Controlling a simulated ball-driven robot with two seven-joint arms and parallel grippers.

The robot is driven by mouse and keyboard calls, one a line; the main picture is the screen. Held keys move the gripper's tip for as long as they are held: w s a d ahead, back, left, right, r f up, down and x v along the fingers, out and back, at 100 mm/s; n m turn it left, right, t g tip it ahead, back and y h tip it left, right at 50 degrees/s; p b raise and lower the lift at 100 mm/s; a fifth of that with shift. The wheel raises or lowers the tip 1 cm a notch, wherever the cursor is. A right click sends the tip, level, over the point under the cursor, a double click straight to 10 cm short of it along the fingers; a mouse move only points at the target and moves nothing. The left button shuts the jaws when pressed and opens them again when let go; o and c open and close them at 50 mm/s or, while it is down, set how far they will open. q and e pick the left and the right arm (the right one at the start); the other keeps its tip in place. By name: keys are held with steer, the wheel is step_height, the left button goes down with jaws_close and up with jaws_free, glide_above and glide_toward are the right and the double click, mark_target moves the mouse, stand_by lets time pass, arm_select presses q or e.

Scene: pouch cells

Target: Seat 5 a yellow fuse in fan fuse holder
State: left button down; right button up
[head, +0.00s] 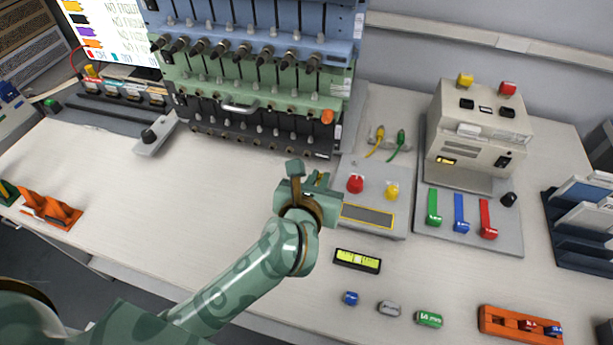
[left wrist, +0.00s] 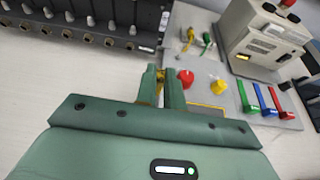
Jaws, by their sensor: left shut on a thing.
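My left gripper (head: 303,185) is shut above the table, left of the grey panel with the red and yellow knobs. In the left wrist view, the left gripper (left wrist: 166,88) has a sliver of yellow between its fingers, which fits the yellow fuse (left wrist: 160,90); most of it is hidden by the fingers. I cannot tell which fixture is the fan fuse holder. My right gripper is not in view.
The grey panel (head: 373,181) carries a red knob (head: 355,184) and a yellow knob (head: 392,191). A beige device (head: 476,130) stands right, behind green, blue and red levers. A level (head: 357,261) lies in front.

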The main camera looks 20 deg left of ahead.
arm_select(q)
steer(key=w+a+f+b, duration=0.1)
steer(key=f, duration=0.1)
steer(key=w+a+f+b, duration=0.1)
steer(key=w+f, duration=0.1)
steer(key=w+a+f, duration=0.1)
steer(key=w+f, duration=0.1)
steer(key=shift+b, duration=0.4)
steer(key=shift+w+a+f, duration=0.25)
steer(key=shift+w+f, duration=0.1)
steer(key=shift+f, duration=0.05)
step_height(320, 180, down, 4)
steer(key=b, duration=0.2)
steer(key=shift+w+r+b, duration=0.15)
steer(key=shift+b, duration=0.15)
steer(key=shift+r, duration=0.25)
steer(key=shift+f, duration=0.2)
steer(key=c, duration=1.5)
jaws_free()
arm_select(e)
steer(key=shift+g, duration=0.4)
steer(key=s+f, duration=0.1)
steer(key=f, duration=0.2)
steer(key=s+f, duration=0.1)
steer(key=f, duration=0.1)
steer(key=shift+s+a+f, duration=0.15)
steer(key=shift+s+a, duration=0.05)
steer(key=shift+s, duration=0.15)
